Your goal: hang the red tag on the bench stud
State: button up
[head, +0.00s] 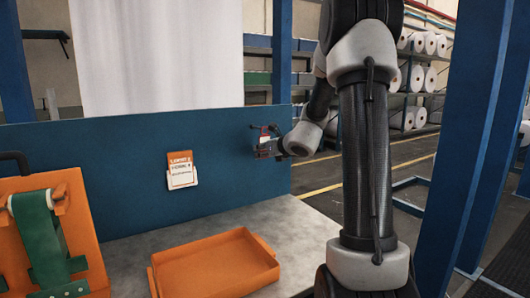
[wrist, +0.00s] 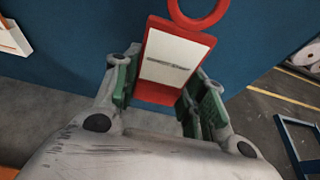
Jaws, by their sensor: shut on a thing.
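The red tag (wrist: 176,86) has a white label with a dark line of print and a red ring at its top. In the wrist view it stands between the green-padded fingers of my gripper (wrist: 163,82), which is shut on it. The ring extends past the upper picture edge. In the head view my gripper (head: 265,144) is in front of the right part of the blue bench panel (head: 100,150), above the worktop; the tag is too small there to make out well. I cannot make out the bench stud in either view.
An orange-backed card (head: 181,172) is on the panel left of my gripper. An orange tray (head: 215,289) lies on the grey worktop (head: 305,225). An orange stand with a green strap (head: 42,240) is at left. A blue post (head: 470,150) rises at right.

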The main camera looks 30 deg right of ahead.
jog(key=shift+w, duration=0.3)
jog(key=shift+w, duration=0.8)
dwell(0.5)
jog(key=shift+w, duration=0.2)
jog(key=shift+f, duration=0.25)
jog(key=o, duration=1.2)
jog(key=shift+s, duration=0.1)
